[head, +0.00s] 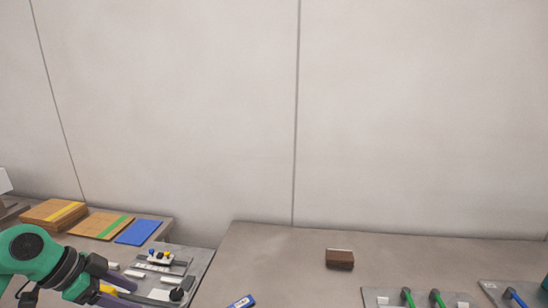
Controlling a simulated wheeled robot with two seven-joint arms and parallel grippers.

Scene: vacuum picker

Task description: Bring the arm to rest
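My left arm, green and black, comes in at the lower left corner. Its gripper (122,290) is low in the picture, in front of a grey tray. The dark fingers overlap the tray and are partly cut off by the bottom edge. A small yellow patch shows by the fingers; I cannot tell whether they hold it or whether they are open. My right gripper is not in view.
The grey tray (198,262) holds small parts. Brown boards (55,212) and a blue sheet (138,232) lie behind it. The table's middle is mostly clear.

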